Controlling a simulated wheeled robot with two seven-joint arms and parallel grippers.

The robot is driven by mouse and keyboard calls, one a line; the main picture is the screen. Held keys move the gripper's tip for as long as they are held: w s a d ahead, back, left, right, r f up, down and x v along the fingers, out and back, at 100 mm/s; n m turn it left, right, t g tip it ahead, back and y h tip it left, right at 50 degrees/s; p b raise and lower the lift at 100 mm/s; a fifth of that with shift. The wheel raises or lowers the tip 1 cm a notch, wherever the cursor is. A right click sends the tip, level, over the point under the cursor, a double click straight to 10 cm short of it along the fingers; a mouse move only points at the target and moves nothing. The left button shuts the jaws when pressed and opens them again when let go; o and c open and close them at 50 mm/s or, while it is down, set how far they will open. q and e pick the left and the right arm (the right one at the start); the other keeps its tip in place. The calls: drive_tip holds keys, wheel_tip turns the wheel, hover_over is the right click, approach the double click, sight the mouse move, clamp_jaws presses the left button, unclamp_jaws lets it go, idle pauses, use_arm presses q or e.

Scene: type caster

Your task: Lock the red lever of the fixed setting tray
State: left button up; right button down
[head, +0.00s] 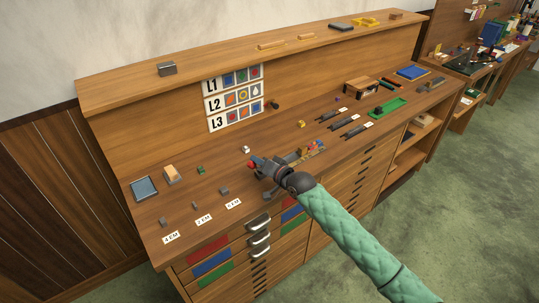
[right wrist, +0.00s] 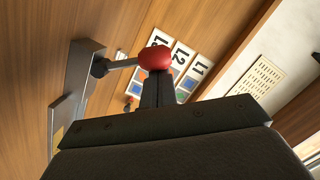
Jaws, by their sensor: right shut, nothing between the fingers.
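A red lever knob (right wrist: 155,56) on a thin metal rod shows large in the right wrist view. The rod comes from a dark grey metal bracket (right wrist: 82,78) at the left, on the wooden bench. My right gripper (head: 266,170) is shut and empty, low over the bench near its front edge. Its fingertips (right wrist: 158,88) appear right at the knob in the wrist view; I cannot tell whether they touch. A red spot (head: 253,161) shows by the gripper tip in the head view. The gripper hides much of the lever's mount there. My left gripper is not in view.
A small tray with coloured pieces (head: 313,149) lies right of the gripper. A board with L1, L2, L3 rows (head: 234,96) is on the bench's back panel. Small blocks and label cards (head: 204,218) lie to the left. Drawer handles (head: 259,231) stick out in front.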

drive_tip(key=shift+s+a+f+n, duration=0.1)
drive_tip(key=shift+s+a+n, duration=0.15)
drive_tip(key=shift+n, duration=0.15)
drive_tip(key=shift+s+a+f, duration=0.1)
drive_tip(key=shift+a, duration=0.15)
idle(0.4)
